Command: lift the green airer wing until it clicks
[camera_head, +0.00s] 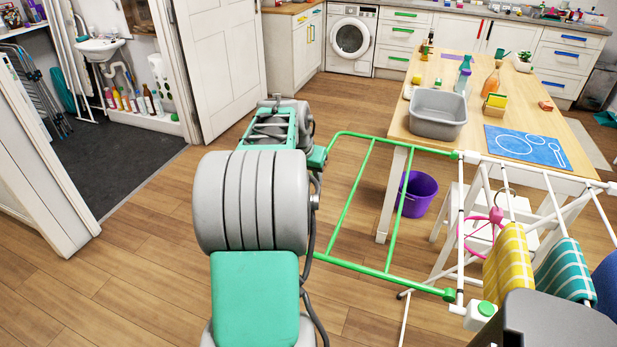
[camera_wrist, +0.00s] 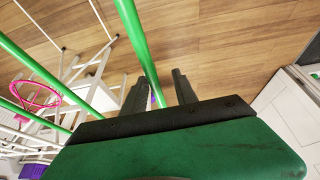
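The green airer wing (camera_head: 344,199) is a tube frame reaching left from the end of the white airer (camera_head: 461,215). Its outer left end is partly hidden behind my arm. In the wrist view, a green tube of the wing (camera_wrist: 133,35) runs down between the two dark fingers of my gripper (camera_wrist: 158,77). The fingers stand apart, with a gap showing between the tube and the right finger. I cannot tell whether the tube touches the left finger. In the head view my arm hides the fingers.
Yellow (camera_head: 508,262) and teal striped cloths (camera_head: 566,270) and a pink ring hanger (camera_head: 496,215) hang on the airer. Behind stands a wooden table (camera_head: 480,112) with a grey basin (camera_head: 437,113). A purple bucket (camera_head: 416,193) is under it. Floor is clear at left.

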